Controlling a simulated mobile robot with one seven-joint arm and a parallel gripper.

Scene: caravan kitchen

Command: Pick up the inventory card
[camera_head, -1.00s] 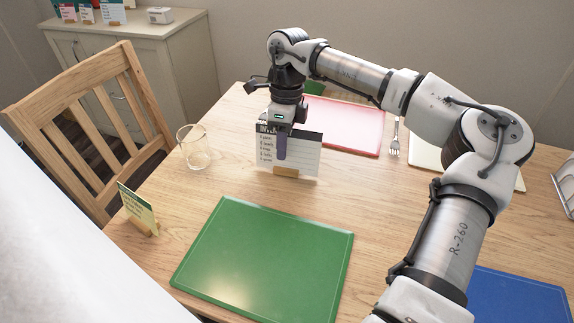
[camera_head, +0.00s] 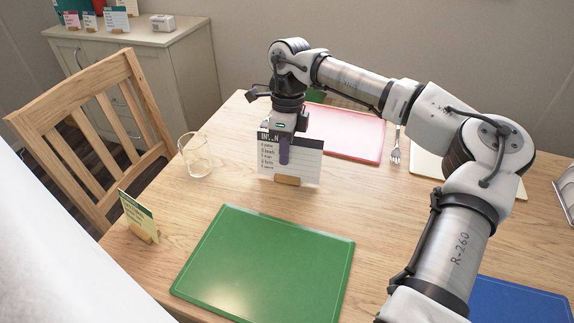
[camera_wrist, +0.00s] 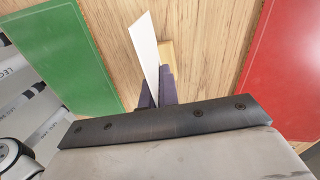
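The inventory card (camera_head: 307,163) is white with a dark header where "INVEN" can be read. It stands upright in a small wooden holder (camera_head: 287,180) on the table, behind the green board. My gripper (camera_head: 284,152) points down at the card's top, with one purple finger in front of its face. In the wrist view the white card (camera_wrist: 144,45) runs between my two purple fingers (camera_wrist: 157,92), which sit close against it. The gripper looks shut on the card. The far finger is hidden in the head view. The holder appears to rest on the table.
A clear glass (camera_head: 196,158) stands left of the card. A second small card (camera_head: 137,214) stands at the table's left edge. A wooden chair (camera_head: 95,130) is at left.

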